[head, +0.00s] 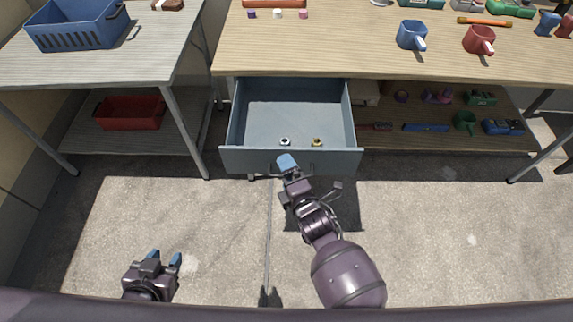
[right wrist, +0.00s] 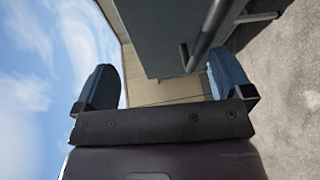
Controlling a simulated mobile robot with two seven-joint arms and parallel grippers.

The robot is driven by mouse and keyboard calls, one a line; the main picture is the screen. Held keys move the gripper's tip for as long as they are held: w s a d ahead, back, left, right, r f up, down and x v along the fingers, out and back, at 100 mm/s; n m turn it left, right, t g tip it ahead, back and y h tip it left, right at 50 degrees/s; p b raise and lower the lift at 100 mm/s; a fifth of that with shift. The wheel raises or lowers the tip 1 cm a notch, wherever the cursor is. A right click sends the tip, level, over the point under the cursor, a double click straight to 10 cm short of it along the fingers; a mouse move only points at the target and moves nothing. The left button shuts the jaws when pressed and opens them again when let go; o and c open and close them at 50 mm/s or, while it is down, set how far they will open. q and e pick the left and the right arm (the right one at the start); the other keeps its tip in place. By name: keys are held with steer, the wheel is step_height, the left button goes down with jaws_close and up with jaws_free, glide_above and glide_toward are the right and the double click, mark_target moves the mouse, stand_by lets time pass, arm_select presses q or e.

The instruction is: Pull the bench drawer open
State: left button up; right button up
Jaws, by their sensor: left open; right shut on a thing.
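The bench drawer (head: 235,160) is grey-blue and stands well out from under the wooden-topped bench (head: 330,62), its inside in view. My right gripper (head: 287,163) is at the drawer's front, shut on its bar handle; its blue fingertips cover part of the handle. In the right wrist view the bar handle (right wrist: 208,35) runs beside the drawer front, close to one blue finger; the exact grip is hard to see there. My left gripper (head: 164,259) is open and empty, low over the floor at the left, away from the drawer.
Two small ring-like parts, one pale (head: 285,141) and one gold (head: 317,142), lie in the drawer. Mugs and tools stand on the bench top; more lie on its lower shelf. A side table (head: 120,70) with a blue crate (head: 75,36) stands left. The floor in front is clear.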

steer(key=shift+s+d+r, duration=0.1)
steer(key=shift+r, duration=0.4)
steer(key=shift+c, duration=0.3)
steer(key=shift+s+d, duration=0.3)
steer(key=shift+s, duration=0.3)
steer(key=c, duration=0.7)
arm_select(q)
steer(key=shift+w+d+r+t+p, duration=0.2)
steer(key=shift+r+p, duration=0.25)
steer(key=shift+r, duration=0.4)
steer(key=shift+w+r+t+p, duration=0.1)
steer(key=shift+w+r+p, duration=0.15)
steer(key=shift+r+p, duration=0.4)
arm_select(e)
steer(key=shift+s+d+f, duration=0.45)
steer(key=shift+s+d, duration=0.1)
steer(key=shift+s, duration=0.8)
steer(key=shift+s+d+f, duration=0.45)
steer(key=shift+s+d, duration=0.15)
steer(key=shift+s, duration=0.75)
steer(key=shift+s+d+f, duration=0.45)
steer(key=shift+s+d, duration=0.1)
steer(key=shift+s, duration=0.8)
arm_select(q)
steer(key=shift+r, duration=0.15)
steer(key=shift+a, duration=0.15)
